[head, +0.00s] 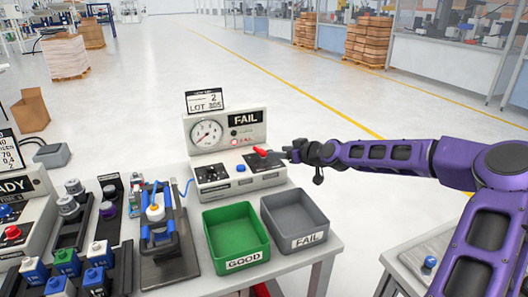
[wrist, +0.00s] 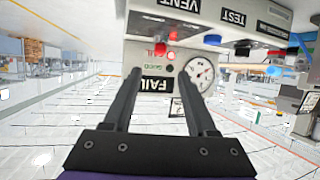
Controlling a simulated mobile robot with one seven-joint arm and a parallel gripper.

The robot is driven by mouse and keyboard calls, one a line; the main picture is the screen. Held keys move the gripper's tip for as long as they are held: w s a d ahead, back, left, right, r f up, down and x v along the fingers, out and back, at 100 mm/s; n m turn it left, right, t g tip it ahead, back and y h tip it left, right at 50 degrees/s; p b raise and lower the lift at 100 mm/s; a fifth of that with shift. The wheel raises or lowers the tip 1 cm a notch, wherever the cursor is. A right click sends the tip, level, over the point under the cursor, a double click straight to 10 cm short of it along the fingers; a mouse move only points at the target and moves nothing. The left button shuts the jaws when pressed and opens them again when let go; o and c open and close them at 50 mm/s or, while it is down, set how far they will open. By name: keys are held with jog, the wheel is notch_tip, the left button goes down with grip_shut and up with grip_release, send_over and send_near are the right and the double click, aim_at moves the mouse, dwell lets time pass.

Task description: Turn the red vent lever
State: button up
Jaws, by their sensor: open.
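The red vent lever (head: 261,152) sticks out at the front right of the white test station (head: 255,131). My gripper (head: 287,153) is just right of the lever in the head view, level with it and seemingly apart. In the upside-down wrist view, the red lever (wrist: 172,35) shows near the VENT label (wrist: 178,4), beyond my open, empty gripper (wrist: 160,72). The lever is not between the fingers there. The gap in depth is hard to judge.
The station has a gauge (head: 207,133), a lit FAIL sign (head: 245,118) and a blue button (head: 241,168). A green GOOD bin (head: 234,205) and a grey FAIL bin (head: 322,217) stand in front. A blue fixture (head: 158,228) stands left. The floor behind is open.

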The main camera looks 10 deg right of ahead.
aim_at(262, 150)
jog(key=x, duration=1)
jog(key=shift+f, duration=0.1)
grip_shut()
